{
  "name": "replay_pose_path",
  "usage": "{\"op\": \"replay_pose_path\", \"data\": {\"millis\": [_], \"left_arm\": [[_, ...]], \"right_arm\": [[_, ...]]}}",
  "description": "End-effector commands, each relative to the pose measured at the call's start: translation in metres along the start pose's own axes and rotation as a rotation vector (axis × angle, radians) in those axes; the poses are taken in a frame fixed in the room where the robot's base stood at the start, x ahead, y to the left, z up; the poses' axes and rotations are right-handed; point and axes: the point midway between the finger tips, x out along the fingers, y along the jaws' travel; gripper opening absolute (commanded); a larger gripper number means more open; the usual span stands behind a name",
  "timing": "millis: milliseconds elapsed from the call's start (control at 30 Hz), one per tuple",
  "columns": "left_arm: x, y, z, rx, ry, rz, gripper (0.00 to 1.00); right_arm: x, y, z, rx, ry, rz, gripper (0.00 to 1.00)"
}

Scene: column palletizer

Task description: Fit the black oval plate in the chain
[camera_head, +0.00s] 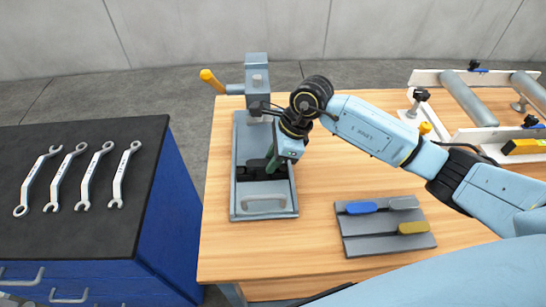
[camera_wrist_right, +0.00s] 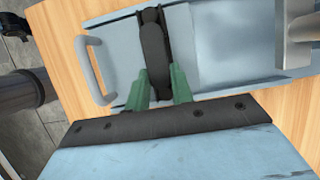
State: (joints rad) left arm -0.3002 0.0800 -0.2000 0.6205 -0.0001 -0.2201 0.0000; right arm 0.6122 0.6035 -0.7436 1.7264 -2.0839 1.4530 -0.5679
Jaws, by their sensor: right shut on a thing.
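The black oval plate (camera_wrist_right: 154,50) is between the two green fingers of my right gripper (camera_wrist_right: 158,88) in the wrist view, its long side pointing away from the gripper. In the head view the right gripper (camera_head: 270,165) points down into a grey fixture tray (camera_head: 264,215) and is shut on the plate. Dark parts (camera_head: 250,172), likely the chain, lie in the tray beside the fingers. I cannot make out separate links, nor whether the plate touches them. My left gripper is not in view.
A grey holder (camera_head: 385,246) with blue (camera_head: 361,207), grey (camera_head: 404,202) and yellow (camera_head: 412,227) oval plates lies right of the tray. A press with an orange handle (camera_head: 211,80) stands behind it. A roller frame (camera_head: 470,95) is at far right. Several wrenches (camera_head: 70,175) lie on the blue cabinet.

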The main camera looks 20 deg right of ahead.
Motion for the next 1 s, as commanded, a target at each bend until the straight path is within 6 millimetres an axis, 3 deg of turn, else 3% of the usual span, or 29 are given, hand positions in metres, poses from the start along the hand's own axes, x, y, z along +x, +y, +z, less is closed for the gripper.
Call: {"op": "replay_pose_path", "data": {"millis": [967, 1000], "left_arm": [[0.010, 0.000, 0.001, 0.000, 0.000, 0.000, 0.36], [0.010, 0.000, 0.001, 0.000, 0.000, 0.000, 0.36]], "right_arm": [[0.009, 0.000, -0.004, 0.001, 0.001, 0.001, 0.00], [0.009, 0.000, -0.004, 0.001, 0.002, 0.001, 0.24]]}}
